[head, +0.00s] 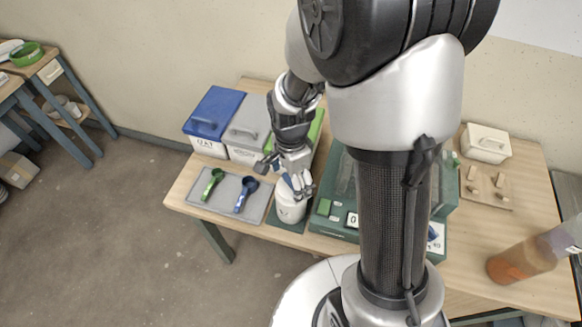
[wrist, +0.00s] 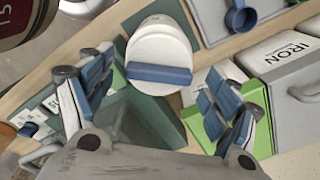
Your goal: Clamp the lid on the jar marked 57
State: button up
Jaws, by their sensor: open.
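A white jar (head: 290,208) stands upright on a dark green mat near the table's front edge. In the wrist view, its round white lid (wrist: 157,48) is on top, with a blue bar (wrist: 159,75) across its side nearer my gripper. I cannot tell whether the bar is fastened, and no number on the jar is readable. My gripper (head: 296,182) is just above the jar, pointing down. In the wrist view, the open gripper (wrist: 157,77) has its blue-padded fingers on either side of the jar, apart from it, with nothing held.
A grey tray (head: 227,208) with green and blue scoops lies left of the jar. Blue-lidded (head: 214,112), grey-lidded (head: 247,130) and green-lidded bins stand behind. A green scale-like unit (head: 325,225) is close right. A white lidded box (head: 485,145) and an orange-filled bottle (head: 520,262) are farther right.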

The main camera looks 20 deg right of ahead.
notch_tip(320, 180, up, 12)
jog(key=s+r+n+t, duration=0.4)
jog(key=s+r+n, duration=0.6)
jog(key=s+n, duration=0.5)
jog(key=shift+r+n+t, duration=0.15)
jog(key=shift+n+t, duration=0.15)
jog(key=shift+n, duration=0.1)
